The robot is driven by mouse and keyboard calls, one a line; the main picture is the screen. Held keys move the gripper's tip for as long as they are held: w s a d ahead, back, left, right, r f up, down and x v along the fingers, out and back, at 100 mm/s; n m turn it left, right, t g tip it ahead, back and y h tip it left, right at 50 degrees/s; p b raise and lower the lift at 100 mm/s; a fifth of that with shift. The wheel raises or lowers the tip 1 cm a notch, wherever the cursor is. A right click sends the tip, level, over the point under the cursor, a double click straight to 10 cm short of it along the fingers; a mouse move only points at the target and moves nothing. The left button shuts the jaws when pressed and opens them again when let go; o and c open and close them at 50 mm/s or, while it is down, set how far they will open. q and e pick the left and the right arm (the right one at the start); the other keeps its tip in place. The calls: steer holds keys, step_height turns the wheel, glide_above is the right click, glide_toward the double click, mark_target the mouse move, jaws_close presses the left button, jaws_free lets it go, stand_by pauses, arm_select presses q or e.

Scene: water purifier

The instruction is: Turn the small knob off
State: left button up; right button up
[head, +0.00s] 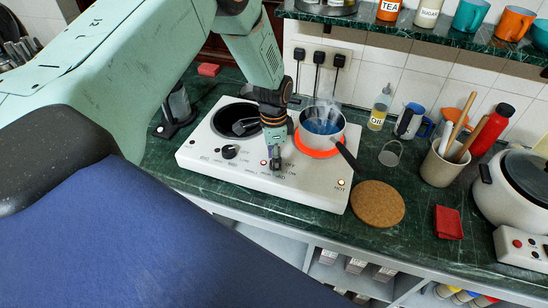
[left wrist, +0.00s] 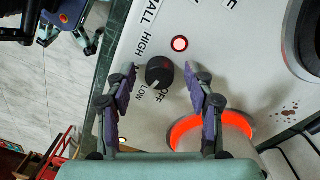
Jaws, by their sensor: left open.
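The small knob (left wrist: 159,72) is a round black dial on the white cooktop (head: 210,160). HIGH, LOW and OFF labels surround it, and its pale mark points to the lower left, near LOW. A red indicator light (left wrist: 180,43) glows beside it. My left gripper (head: 275,160) is over the front panel and hides the knob in the head view. In the left wrist view, its open fingers (left wrist: 161,76) stand on either side of the knob, with gaps visible. Part of what looks like my right gripper (left wrist: 70,28) shows at the upper left, its jaw state unclear.
A steaming saucepan (head: 321,125) stands on the glowing orange burner (head: 318,153), its handle reaching front right. Another black knob (head: 229,152) sits left of my gripper. A cork mat (head: 377,204) and red cloth (head: 448,222) lie right on the green counter (head: 405,235).

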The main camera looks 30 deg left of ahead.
arm_select(q)
steer(key=shift+w+d, duration=0.2)
steer(key=c, duration=0.6)
steer(key=shift+s, duration=0.1)
jaws_close()
steer(key=shift+a, duration=0.1)
steer(key=n+p, duration=0.1)
steer(key=n, duration=0.4)
steer(key=shift+s+n+p, duration=0.1)
steer(key=shift+n+p, duration=0.55)
steer(key=shift+n, duration=1.85)
steer(key=o, duration=0.6)
jaws_free()
steer(key=shift+r, duration=0.1)
